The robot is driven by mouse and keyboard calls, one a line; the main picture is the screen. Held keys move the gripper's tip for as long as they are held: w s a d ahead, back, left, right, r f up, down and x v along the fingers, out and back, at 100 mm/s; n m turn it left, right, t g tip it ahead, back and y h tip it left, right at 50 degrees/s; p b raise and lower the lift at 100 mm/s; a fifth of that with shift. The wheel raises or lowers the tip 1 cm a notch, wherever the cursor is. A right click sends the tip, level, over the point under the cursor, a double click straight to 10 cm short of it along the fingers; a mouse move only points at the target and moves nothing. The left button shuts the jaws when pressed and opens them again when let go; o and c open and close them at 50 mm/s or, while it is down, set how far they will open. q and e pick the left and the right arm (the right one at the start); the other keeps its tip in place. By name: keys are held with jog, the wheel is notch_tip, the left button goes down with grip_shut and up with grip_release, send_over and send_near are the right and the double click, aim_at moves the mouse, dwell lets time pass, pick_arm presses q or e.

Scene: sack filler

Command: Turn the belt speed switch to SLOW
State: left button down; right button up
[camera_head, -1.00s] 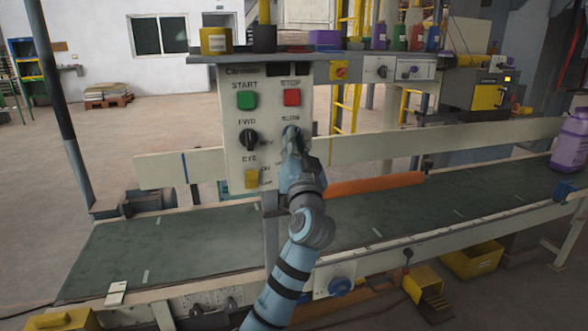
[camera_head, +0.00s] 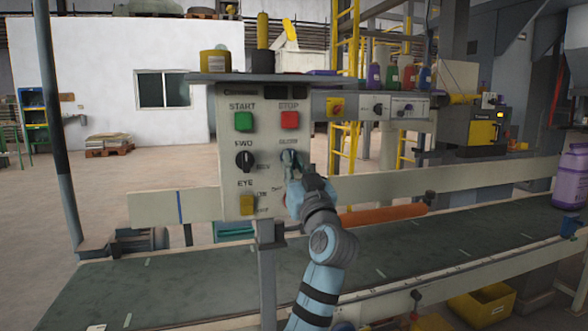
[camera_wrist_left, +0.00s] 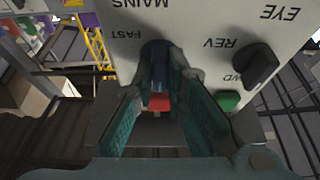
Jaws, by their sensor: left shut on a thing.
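The belt speed switch (camera_head: 287,155) is a blue-grey knob on the pale control panel (camera_head: 262,185), below the red STOP button (camera_head: 289,120). The SLOW label is above it in the head view. In the upside-down left wrist view, the knob (camera_wrist_left: 155,54) sits between my fingertips, close to the FAST label. My left gripper (camera_head: 292,166) is shut on this knob, with its arm reaching up from below. The fingers partly hide the knob, so I cannot tell which way it points. My right gripper is not in view.
The green START button (camera_head: 243,121), black FWD/REV knob (camera_head: 244,161) and yellow EYE switch (camera_head: 247,204) are left of my gripper. A shelf (camera_head: 270,77) overhangs the panel. The green conveyor belt (camera_head: 190,285) runs below. A purple bottle (camera_head: 571,178) stands at far right.

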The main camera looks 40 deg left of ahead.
pick_arm(q)
jog(key=c, duration=1.6)
grip_release()
jog(key=v, duration=1.2)
